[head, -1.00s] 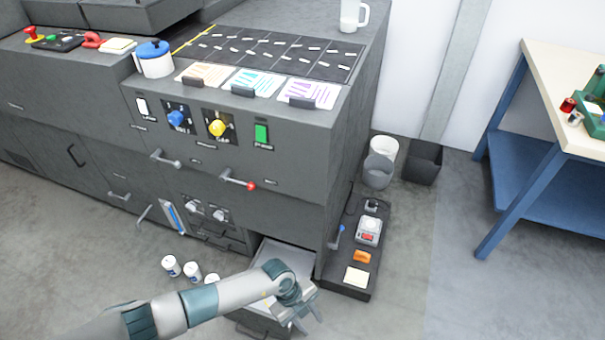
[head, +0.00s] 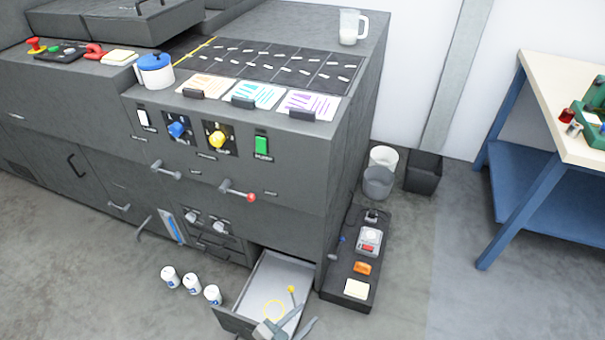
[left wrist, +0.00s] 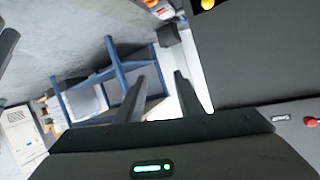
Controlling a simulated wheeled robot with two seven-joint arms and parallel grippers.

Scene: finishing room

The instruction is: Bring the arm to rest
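My left gripper (head: 290,328) shows at the bottom edge of the head view, over the front of an open drawer (head: 254,285). Its arm is mostly out of the picture. In the left wrist view the two dark fingers of the left gripper (left wrist: 158,78) stand apart with nothing between them. My right gripper is in neither view.
A dark strip with devices (head: 346,297) lies right. A blue-legged table (head: 548,190) stands farther right.

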